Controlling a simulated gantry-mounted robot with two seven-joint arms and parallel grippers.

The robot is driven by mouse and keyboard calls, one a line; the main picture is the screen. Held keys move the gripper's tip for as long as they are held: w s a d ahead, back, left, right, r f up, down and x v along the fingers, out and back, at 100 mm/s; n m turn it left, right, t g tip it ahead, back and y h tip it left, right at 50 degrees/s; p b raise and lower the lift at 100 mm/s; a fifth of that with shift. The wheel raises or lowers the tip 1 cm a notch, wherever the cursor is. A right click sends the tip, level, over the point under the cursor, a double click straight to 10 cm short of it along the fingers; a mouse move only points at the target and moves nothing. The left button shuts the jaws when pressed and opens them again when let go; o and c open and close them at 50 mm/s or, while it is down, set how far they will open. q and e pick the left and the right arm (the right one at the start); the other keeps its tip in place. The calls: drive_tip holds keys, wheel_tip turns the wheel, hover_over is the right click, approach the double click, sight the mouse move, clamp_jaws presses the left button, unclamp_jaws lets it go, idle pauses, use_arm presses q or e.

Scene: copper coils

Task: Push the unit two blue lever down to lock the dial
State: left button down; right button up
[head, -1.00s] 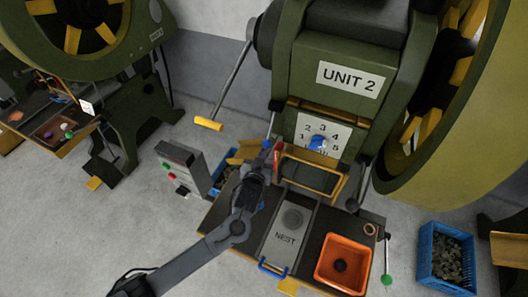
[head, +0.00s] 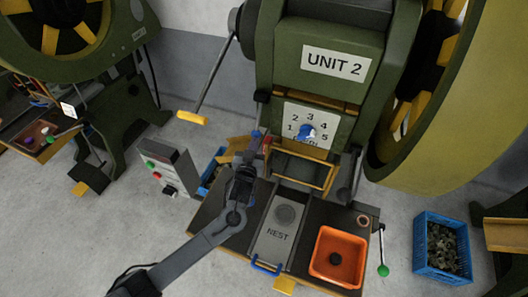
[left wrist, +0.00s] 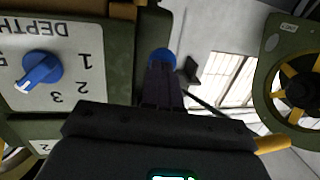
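The unit two press (head: 338,63) stands at centre in the head view. Its blue dial (head: 306,132) sits on a white numbered plate and also shows in the left wrist view (left wrist: 40,70). A small blue knob (head: 256,135), seemingly the lever's end, is left of the dial plate. It shows as a round blue end (left wrist: 162,59) in the left wrist view. My left gripper (left wrist: 162,75) has its fingers together, their tips right at this knob. I cannot tell whether they touch it. The lever's shaft is mostly hidden. My right gripper is out of view.
An orange bin (head: 338,258) and the nest slide (head: 272,236) with a blue handle lie on the bench. A grey control box (head: 169,166) stands left. A green-knobbed lever (head: 383,270) and blue crate (head: 443,249) are right. A yellow-handled crank (head: 192,118) hangs left.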

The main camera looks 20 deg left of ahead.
use_arm(q)
drive_tip(key=shift+t, duration=0.4)
drive_tip(key=w+f+b, duration=0.2)
drive_tip(key=w+b, duration=0.1)
drive_tip(key=shift+w+a+f, duration=0.15)
drive_tip(key=shift+w+f, duration=0.1)
drive_tip(key=shift+f, duration=0.05)
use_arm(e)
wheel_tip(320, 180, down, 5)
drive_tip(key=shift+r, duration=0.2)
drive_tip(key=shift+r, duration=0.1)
